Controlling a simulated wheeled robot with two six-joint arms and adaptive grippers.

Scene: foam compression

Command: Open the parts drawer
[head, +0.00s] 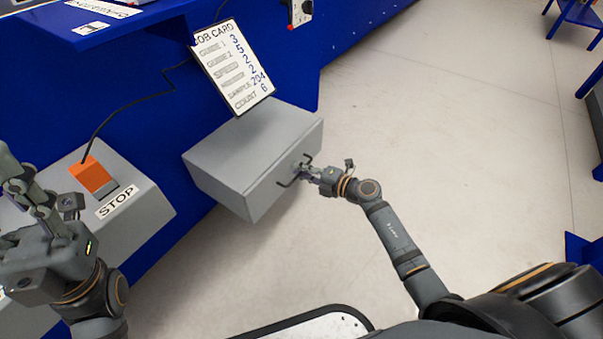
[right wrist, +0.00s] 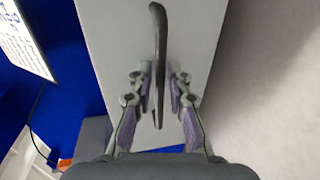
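The parts drawer is in a light grey box (head: 235,150) fixed to the side of the blue machine. No gap shows around its front face (head: 262,196), which also fills the middle of the right wrist view (right wrist: 110,30). A dark bar handle (right wrist: 158,35) stands out from this face. My right gripper (head: 305,174) is at the handle. In the right wrist view its two fingers (right wrist: 160,88) are apart, one on each side of the bar, with small gaps visible. My left gripper (head: 15,172) is raised at the left edge; its finger gap is unclear.
A job card (head: 232,68) stands above the box. A grey console with an orange switch (head: 92,177) and a STOP label (head: 117,201) is at the left, near my left arm.

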